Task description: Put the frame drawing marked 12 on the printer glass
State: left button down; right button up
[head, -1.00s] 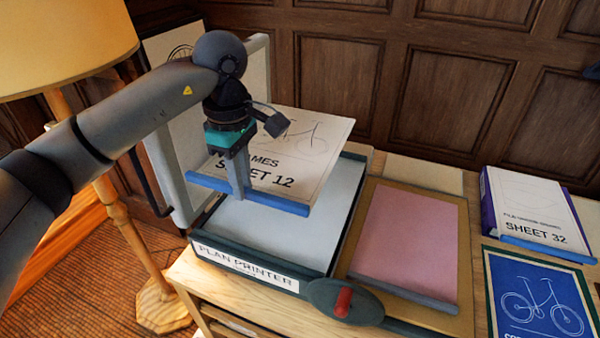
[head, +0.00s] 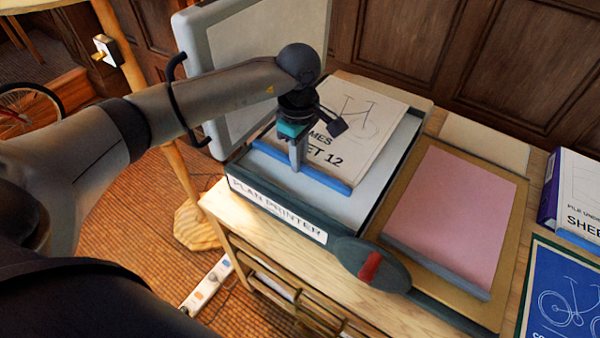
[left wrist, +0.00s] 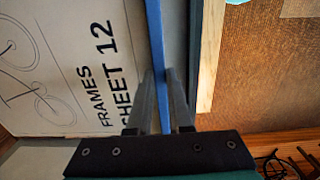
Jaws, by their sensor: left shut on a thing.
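The frames drawing marked sheet 12 (head: 365,118) is a white sheet with a bicycle outline and a blue strip along its near edge. My left gripper (head: 297,165) is shut on that blue strip. In the left wrist view the fingers (left wrist: 160,105) pinch the strip, and the sheet (left wrist: 75,70) spreads to the left. The drawing is over the plan printer's pale glass (head: 345,205), which shows along its near and right sides. I cannot tell whether the sheet touches the glass. The printer lid (head: 255,95) stands open behind. My right gripper is not in view.
A dark oval panel with a red handle (head: 371,270) is at the printer's front right corner. A pink sheet (head: 450,215) lies on a tan board to the right. Sheet 32 (head: 580,220) and a blue bicycle print (head: 562,300) are farther right.

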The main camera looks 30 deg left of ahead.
aim_at(299, 184)
pick_arm(q)
jog(key=shift+f, duration=2.7)
jog(key=shift+f+b, duration=0.2)
jog(key=shift+b, duration=0.2)
jog(key=c, duration=0.8)
grip_release()
jog(key=shift+r, duration=0.1)
jog(key=shift+c, duration=0.2)
jog(key=shift+r, duration=0.1)
notch_tip(299, 184, up, 12)
jog(key=shift+p, duration=0.65)
